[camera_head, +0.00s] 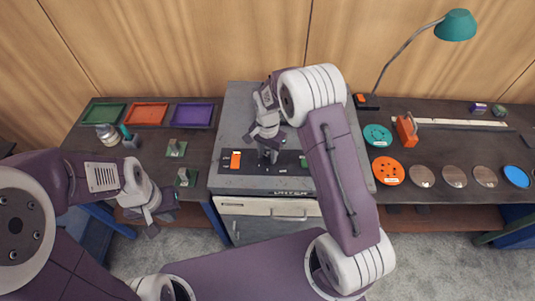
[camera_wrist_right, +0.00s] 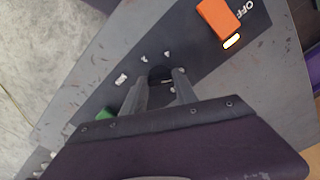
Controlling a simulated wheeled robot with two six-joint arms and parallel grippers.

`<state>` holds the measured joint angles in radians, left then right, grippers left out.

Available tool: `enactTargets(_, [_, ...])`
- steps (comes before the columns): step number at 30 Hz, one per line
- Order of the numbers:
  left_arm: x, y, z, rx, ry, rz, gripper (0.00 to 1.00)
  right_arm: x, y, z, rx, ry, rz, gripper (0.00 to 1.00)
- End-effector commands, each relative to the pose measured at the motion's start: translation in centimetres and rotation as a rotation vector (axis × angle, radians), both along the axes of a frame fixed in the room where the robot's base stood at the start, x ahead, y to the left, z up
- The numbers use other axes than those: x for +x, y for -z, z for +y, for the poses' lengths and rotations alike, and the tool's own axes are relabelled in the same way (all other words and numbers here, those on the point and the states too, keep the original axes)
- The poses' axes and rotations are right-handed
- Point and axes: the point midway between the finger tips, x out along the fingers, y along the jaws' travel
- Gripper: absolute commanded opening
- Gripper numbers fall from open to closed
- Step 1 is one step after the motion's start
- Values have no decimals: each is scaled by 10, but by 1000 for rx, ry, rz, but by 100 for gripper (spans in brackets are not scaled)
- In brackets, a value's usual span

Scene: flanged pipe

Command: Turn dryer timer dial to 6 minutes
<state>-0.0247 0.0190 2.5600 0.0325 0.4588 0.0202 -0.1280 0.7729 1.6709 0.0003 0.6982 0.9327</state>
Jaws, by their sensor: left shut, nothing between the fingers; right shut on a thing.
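The grey dryer (camera_head: 236,112) stands in the middle of the head view, with a dark control panel (camera_head: 222,160) on top. In the right wrist view, the dark round timer dial (camera_wrist_right: 160,74) sits on the panel among small white marks. The marks are too small to read. My right gripper (camera_wrist_right: 164,88) is shut on the dial, its fingers on either side. In the head view, my right gripper (camera_head: 270,156) is over the panel and hides most of the dial. My left gripper (camera_head: 160,222) is shut and empty, low in front of the left table.
An orange switch (camera_head: 236,159) is on the panel, beside "OFF" lettering and a lit indicator (camera_wrist_right: 231,41). A green part (camera_wrist_right: 105,113) lies near my right fingers. Trays (camera_head: 147,114) are on the left table; discs (camera_head: 387,170) and a lamp (camera_head: 455,25) are right.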

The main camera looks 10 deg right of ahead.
Motion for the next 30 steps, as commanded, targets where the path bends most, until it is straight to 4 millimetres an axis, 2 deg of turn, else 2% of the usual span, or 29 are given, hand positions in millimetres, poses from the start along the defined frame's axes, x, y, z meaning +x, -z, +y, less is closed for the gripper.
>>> enactTargets(5, [0,0,0,0,0,0,0,1,0,0,-1,-1,-2,0])
enactTargets(6, [0,0,0,0,0,0,0,1,0,0,-1,-1,-2,37])
enactTargets(8, [0,0,0,0,0,0,0,1,0,0,-1,-1,-2,54])
enactTargets(9, [0,0,0,0,0,0,0,1,0,0,-1,-1,-2,56])
enactTargets(17, [0,0,0,0,0,0,0,0,0,0,0,-1,-1,56])
enactTargets(20, [0,4,0,0,0,0,0,1,-8,0,1,-1,-5,56])
enactTargets(30, [0,17,0,0,0,0,0,1,-77,0,1,-1,-5,56])
